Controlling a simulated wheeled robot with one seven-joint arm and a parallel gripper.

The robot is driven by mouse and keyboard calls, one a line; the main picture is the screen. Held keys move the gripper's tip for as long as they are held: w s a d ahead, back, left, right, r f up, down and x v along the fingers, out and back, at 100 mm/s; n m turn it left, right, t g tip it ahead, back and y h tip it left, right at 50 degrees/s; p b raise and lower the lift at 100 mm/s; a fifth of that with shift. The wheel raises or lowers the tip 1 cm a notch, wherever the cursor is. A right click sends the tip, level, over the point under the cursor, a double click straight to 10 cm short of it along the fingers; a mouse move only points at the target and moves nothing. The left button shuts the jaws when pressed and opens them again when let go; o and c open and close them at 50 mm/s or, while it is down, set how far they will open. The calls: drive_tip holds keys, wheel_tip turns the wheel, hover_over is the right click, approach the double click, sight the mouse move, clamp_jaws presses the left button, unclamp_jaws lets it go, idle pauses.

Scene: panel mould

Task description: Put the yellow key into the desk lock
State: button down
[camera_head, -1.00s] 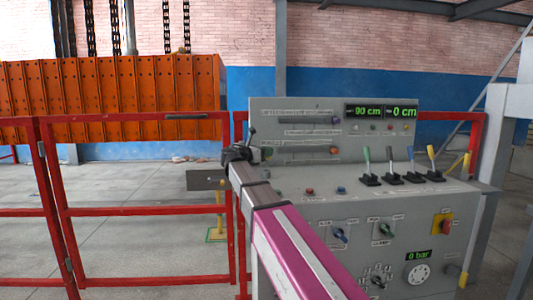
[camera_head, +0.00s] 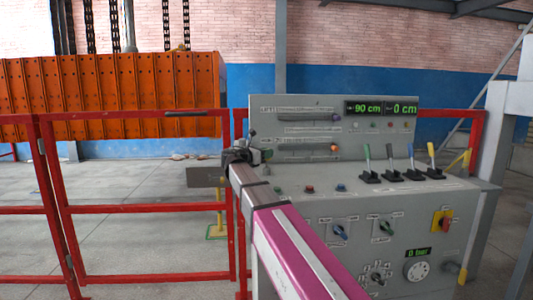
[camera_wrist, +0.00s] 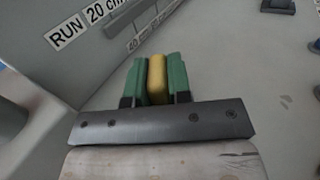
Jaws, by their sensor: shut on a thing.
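In the wrist view the yellow key (camera_wrist: 157,82) shows as a yellow block between the two green fingers of my gripper (camera_wrist: 157,65). My gripper is shut on it, over the grey console surface. The key's far end is hidden, and I cannot tell whether it touches the desk. In the head view my gripper (camera_head: 264,154) is at the left end of the grey control desk (camera_head: 300,222), mostly hidden by my wrist. I cannot make out the desk lock in either view; the fingers and wrist may cover it.
A row of levers (camera_head: 391,172) stands on the desk to the right of my gripper. Coloured buttons (camera_head: 309,189) lie nearer. The upright panel (camera_head: 290,104) rises behind. A red fence (camera_head: 150,210) stands left, with an orange mould (camera_head: 110,98) beyond.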

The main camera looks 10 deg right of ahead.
drive_tip(key=shift+f, duration=1.1)
drive_tip(key=c, duration=1)
unclamp_jaws()
drive_tip(key=shift+o, duration=0.2)
drive_tip(key=shift+a, duration=0.1)
drive_tip(key=v, duration=1)
drive_tip(key=shift+s+a, duration=0.2)
drive_tip(key=shift+s, duration=0.1)
